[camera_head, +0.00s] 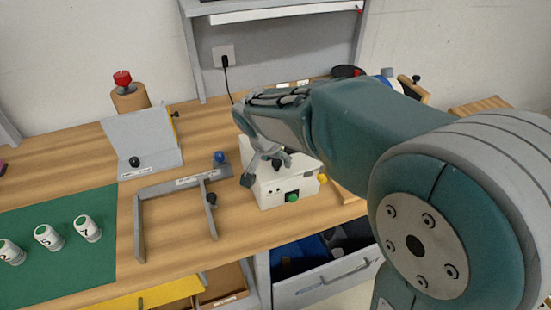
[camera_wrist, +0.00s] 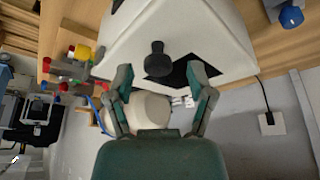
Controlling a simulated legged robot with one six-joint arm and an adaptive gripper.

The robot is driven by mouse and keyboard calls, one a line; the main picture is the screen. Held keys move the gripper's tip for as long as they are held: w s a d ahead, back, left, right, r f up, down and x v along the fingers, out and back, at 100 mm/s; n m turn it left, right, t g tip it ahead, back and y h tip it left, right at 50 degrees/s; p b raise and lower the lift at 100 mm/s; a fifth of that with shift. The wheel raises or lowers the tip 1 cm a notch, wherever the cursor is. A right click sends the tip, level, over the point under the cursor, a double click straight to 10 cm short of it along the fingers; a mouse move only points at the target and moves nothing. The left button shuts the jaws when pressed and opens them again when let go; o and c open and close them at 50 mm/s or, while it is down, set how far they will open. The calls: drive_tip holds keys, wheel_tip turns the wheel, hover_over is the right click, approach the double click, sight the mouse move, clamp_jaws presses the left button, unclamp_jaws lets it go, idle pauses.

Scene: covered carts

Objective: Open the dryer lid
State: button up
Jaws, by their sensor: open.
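The dryer is a white box (camera_head: 285,190) on the wooden bench, with a green and a yellow button low on its sides. In the wrist view its white lid (camera_wrist: 210,30) fills the top middle, with a black knob (camera_wrist: 157,58) standing out from it. A black patch lies on the lid behind the knob. My gripper (camera_head: 263,167) is at the dryer's top in the head view and hides part of the lid. In the wrist view my gripper (camera_wrist: 161,76) is open, one finger on each side of the knob and apart from it. The lid looks shut.
A grey frame (camera_head: 180,185) with a blue knob stands left of the dryer. A grey slanted box (camera_head: 145,140) is farther left. White numbered cups (camera_head: 48,237) stand on a green mat (camera_head: 85,265). An open drawer (camera_head: 320,275) sits below the bench edge.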

drive_tip(key=shift+f, duration=0.25)
clamp_jaws()
drive_tip(key=shift+w+r, duration=0.1)
drive_tip(key=shift+r, duration=0.1)
